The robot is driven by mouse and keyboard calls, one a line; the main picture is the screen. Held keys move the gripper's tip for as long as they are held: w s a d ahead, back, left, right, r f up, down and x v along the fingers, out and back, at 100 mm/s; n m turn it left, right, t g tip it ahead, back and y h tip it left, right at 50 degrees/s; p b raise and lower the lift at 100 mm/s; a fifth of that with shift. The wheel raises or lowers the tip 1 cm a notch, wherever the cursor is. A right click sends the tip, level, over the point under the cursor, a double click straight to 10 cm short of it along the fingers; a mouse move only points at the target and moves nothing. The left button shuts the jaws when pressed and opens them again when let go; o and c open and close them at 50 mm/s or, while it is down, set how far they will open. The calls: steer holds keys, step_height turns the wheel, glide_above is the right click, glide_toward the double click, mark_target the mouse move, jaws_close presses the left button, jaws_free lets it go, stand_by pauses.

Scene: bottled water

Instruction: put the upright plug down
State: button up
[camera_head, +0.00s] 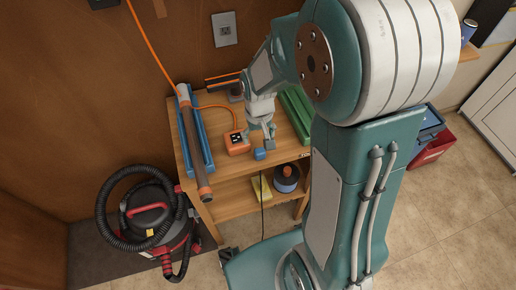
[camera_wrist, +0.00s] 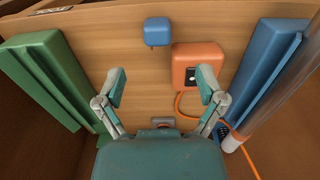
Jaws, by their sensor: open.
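The plug (camera_head: 259,154) is a small blue block on the wooden table, close to its front edge. It also shows in the wrist view (camera_wrist: 157,30), at the top middle, with a small grey part under it. I cannot tell for certain whether it stands upright. My gripper (camera_head: 268,138) is just behind and above the plug.
An orange box (camera_head: 236,143) with an orange cord sits left of the plug. A blue rail (camera_head: 204,145) with a long tube lies along the table's left side. A green rail (camera_head: 296,112) lies on the right. A red-and-black vacuum (camera_head: 150,218) stands on the floor.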

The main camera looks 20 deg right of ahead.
mark_target(259, 151)
step_height(259, 151, down, 8)
steer(key=shift+d+f, duration=0.1)
steer(key=shift+f, duration=0.1)
stand_by(0.3)
jaws_close()
